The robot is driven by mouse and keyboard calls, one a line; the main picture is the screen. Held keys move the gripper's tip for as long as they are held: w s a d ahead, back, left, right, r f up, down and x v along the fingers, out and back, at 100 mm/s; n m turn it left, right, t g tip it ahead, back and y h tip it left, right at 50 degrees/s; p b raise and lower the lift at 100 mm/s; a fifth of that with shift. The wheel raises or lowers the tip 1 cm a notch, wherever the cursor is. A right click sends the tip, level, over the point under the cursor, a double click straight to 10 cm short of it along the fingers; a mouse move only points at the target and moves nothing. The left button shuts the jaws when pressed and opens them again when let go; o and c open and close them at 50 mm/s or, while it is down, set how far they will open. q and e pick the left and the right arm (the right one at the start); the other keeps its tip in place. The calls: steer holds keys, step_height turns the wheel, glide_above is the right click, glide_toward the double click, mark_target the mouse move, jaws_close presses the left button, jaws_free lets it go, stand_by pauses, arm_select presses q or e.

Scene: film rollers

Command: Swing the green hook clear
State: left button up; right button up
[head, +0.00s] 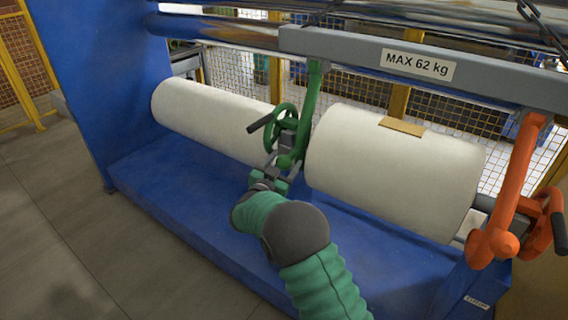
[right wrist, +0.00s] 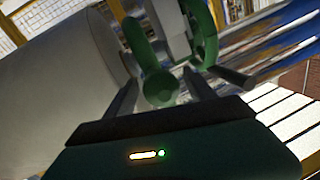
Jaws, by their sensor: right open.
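The green hook (head: 308,105) hangs from a grey beam (head: 345,48). Its curved lower end sits around the bar in the gap between two white rolls. A green handwheel (head: 283,113) with a black handle is beside it. My right gripper (head: 280,170) is just in front of the hook's lower end, open. In the right wrist view, the hook's rounded end (right wrist: 160,85) shows between and beyond my two spread fingers (right wrist: 158,95). I cannot tell whether the fingers touch it. My left gripper is not in view.
A left white roll (head: 215,118) and a right white roll (head: 390,165) flank the hook. An orange hook (head: 515,185) hangs at the far right. A blue base (head: 180,200) lies below, and the grey floor (head: 60,220) is clear at left.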

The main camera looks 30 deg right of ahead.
steer(key=shift+a, duration=0.15)
steer(key=c, duration=0.6)
jaws_close()
steer(key=shift+r, duration=0.1)
steer(key=s+a+r+g+y+p, duration=0.1)
steer(key=a+r+p, duration=0.3)
steer(key=p, duration=0.8)
steer(key=s+a+r+m+g+y+p, duration=0.1)
steer(key=a+r+p, duration=0.4)
steer(key=p, duration=0.7)
step_height(320, 180, up, 3)
steer(key=s+y, duration=0.1)
steer(key=y, duration=0.1)
steer(key=shift+s+f+g+y, duration=0.15)
steer(key=shift+s+g+y, duration=0.1)
steer(key=shift+g+y, duration=0.15)
